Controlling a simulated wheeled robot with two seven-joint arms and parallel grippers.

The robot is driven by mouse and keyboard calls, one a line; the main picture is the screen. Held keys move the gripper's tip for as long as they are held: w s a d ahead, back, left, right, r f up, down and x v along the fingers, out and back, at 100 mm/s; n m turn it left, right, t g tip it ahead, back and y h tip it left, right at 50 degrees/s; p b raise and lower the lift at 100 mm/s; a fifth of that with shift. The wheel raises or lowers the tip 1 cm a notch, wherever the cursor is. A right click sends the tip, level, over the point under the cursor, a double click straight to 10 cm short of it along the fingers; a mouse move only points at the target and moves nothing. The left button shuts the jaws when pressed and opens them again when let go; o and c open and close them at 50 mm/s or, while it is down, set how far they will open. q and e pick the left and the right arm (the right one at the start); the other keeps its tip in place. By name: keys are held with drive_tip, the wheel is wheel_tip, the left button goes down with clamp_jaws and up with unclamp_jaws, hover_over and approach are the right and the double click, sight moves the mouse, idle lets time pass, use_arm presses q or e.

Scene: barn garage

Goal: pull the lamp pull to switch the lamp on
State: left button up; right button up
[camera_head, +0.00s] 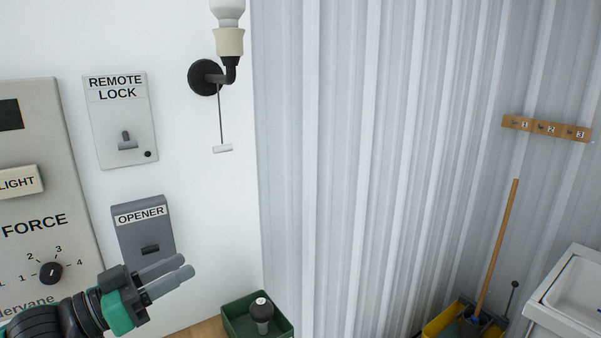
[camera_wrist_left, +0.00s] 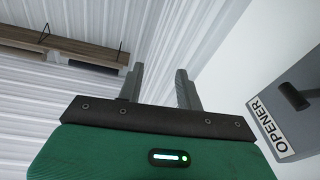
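The lamp (camera_head: 229,40) is fixed to the white wall at the upper middle of the head view, with a white bulb, a cream socket and a black round mount. The lamp pull (camera_head: 222,148) hangs below it on a thin cord and ends in a small pale bar. My left gripper (camera_head: 186,266) is in front of the opener panel, below and left of the pull, not touching it. In the left wrist view the left gripper's two fingers (camera_wrist_left: 159,88) stand apart with nothing between them. The pull does not show in that view. My right gripper is not in view.
The remote lock panel (camera_head: 121,120) and opener panel (camera_head: 143,235) are on the wall left of the pull. A grey control box (camera_head: 45,200) is at the far left. A green bin (camera_head: 258,318) stands below. The wall around the pull is clear.

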use_arm(q)
drive_tip(key=s+d+f+n+g+y, duration=0.15)
drive_tip(key=f+y, duration=0.25)
drive_tip(key=f, duration=0.8)
drive_tip(key=s+d+f+n+y, duration=0.1)
drive_tip(key=s+d+f+y, duration=0.2)
drive_tip(key=f, duration=0.9)
drive_tip(key=s+a+f+n+g+y, duration=0.2)
drive_tip(key=s+a+f+g+y, duration=0.15)
drive_tip(key=s+f, duration=0.5)
drive_tip(key=s+a+f+n+g+y, duration=0.2)
drive_tip(key=s+a+f+g+y, duration=0.15)
drive_tip(key=s+f, duration=0.55)
wheel_tip(320, 180, down, 29)
drive_tip(key=s+g, duration=0.2)
drive_tip(key=s+a+f+g+y, duration=0.1)
drive_tip(key=s+a+f, duration=0.2)
drive_tip(key=s+f, duration=1.5)
drive_tip(key=shift+s+a+f+m, duration=0.15)
drive_tip(key=shift+s+f+m, duration=0.25)
drive_tip(key=shift+f, duration=0.4)
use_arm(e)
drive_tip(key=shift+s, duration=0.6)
